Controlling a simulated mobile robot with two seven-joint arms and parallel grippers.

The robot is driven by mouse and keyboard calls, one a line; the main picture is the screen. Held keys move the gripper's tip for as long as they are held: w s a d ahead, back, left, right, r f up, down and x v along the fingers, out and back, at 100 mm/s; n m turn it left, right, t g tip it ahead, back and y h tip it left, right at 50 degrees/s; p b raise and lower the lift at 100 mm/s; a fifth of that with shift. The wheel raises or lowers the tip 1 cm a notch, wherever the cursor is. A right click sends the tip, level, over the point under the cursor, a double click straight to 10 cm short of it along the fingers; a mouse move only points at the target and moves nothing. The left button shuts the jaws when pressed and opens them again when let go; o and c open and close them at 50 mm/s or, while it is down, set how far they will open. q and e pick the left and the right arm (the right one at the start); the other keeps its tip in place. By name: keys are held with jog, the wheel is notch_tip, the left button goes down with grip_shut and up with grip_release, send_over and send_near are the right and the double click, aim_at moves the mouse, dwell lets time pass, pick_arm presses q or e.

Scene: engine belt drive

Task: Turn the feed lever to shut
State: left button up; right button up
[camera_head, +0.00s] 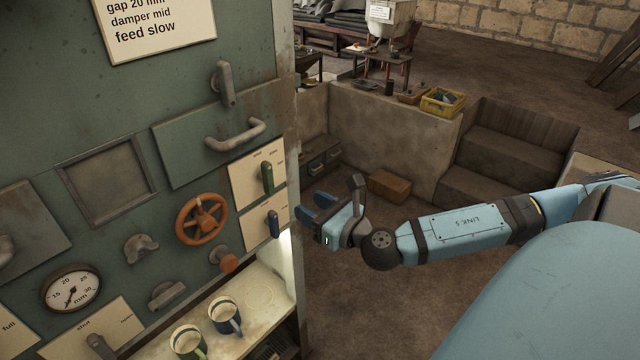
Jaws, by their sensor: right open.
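The green machine panel (130,215) carries several levers on cream plates. A green-handled lever (267,178) stands near upright on the upper right plate. A blue-handled lever (274,223) stands near upright on the plate below it. A grey lever (101,346) at the bottom left sits on a plate whose lettering seems to read "shut". Which one is the feed lever I cannot tell; most lettering is too small. My right gripper (316,208) is open and empty, just right of the blue-handled lever and apart from it. My left gripper is not in view.
A paper sign (157,25) reads "gap 20 mm, damper mid, feed slow". An orange handwheel (202,219), an orange knob (223,258) and a dial gauge (71,288) are on the panel. Two mugs (225,316) stand on the shelf below.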

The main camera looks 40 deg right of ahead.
jog(key=shift+s+d, duration=0.1)
jog(key=shift+s, duration=0.85)
dwell(1.0)
